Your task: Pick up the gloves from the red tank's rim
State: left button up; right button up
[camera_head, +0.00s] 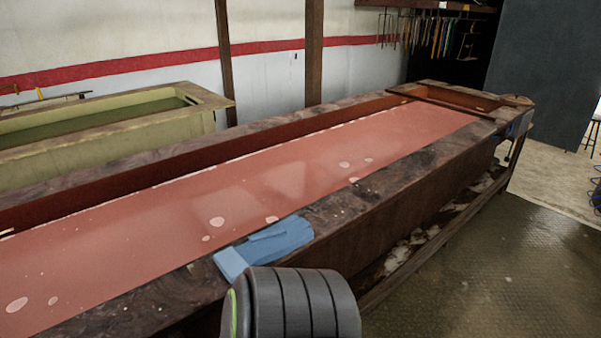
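Blue gloves (268,245) lie on the near rim of the red tank (440,160), a long dark brown trough filled with reddish liquid. They lie flat across the rim, and part of them reaches over the inner edge by the liquid. A dark grey ribbed rounded part, which looks like one of my arm links, rises at the bottom just in front of the gloves and may hide a little of their near side. No gripper fingers show in the head view, so neither gripper can be placed relative to the gloves.
A pale yellow-green tank (110,140) stands behind on the left. A lower shelf (430,235) runs along the red tank's near side. A blue item (521,124) is at its far right end. Tools (430,35) hang at the back. Floor (500,280) at right is clear.

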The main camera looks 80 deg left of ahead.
aim_at(279, 239)
jog(key=u, duration=2.9)
jog(key=i+l+u, duration=0.15)
jog(key=l+u, duration=0.95)
jog(key=l, duration=0.7)
jog(key=l+u, duration=0.15)
jog(key=l, duration=0.7)
jog(key=l+u, duration=0.2)
jog(key=l, duration=0.65)
jog(key=k, duration=0.1)
